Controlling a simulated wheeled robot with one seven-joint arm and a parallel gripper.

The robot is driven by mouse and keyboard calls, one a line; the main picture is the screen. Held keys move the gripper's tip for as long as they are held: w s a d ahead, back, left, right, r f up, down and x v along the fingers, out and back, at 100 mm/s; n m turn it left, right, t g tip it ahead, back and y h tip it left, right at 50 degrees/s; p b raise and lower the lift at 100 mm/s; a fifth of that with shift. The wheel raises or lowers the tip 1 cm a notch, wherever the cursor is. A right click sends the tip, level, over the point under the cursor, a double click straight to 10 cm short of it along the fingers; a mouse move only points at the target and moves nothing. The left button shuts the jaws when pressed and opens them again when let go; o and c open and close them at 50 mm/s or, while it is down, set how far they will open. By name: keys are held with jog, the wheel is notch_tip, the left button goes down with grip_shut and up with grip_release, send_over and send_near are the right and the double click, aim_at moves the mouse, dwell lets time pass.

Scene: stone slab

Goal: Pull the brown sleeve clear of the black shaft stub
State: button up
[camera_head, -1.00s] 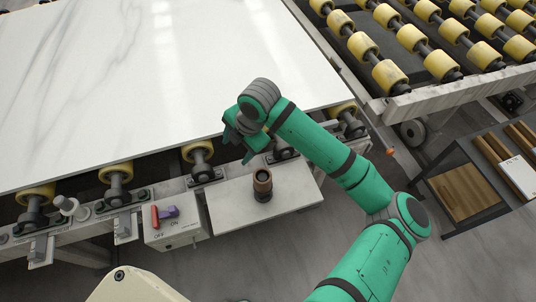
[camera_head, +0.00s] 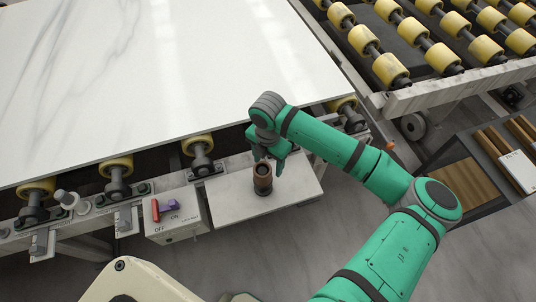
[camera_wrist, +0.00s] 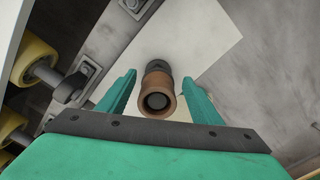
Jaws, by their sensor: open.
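The brown sleeve (camera_head: 262,176) stands upright on the black shaft stub (camera_head: 264,191), whose dark base shows below it on a pale plate (camera_head: 223,205). In the wrist view the sleeve (camera_wrist: 158,98) shows its open end, with the dark stub (camera_wrist: 158,68) beyond it. My gripper (camera_head: 269,164) is open, close to the sleeve's upper end in the head view. In the wrist view the two green fingers of my gripper (camera_wrist: 160,92) lie left and right of the sleeve, with gaps on both sides.
A white stone slab (camera_head: 150,70) lies on yellow rollers (camera_head: 197,146) behind the plate. A switch box (camera_head: 172,220) with red and purple switches stands left of the plate. A roller conveyor (camera_head: 420,50) is at the back right. Grey floor lies in front.

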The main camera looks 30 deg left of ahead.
jog(key=shift+f, duration=1.35)
jog(key=c, duration=1.2)
jog(key=shift+o, duration=0.2)
jog(key=shift+r, duration=3.65)
jog(key=shift+r, duration=0.1)
jog(key=shift+r, duration=2.9)
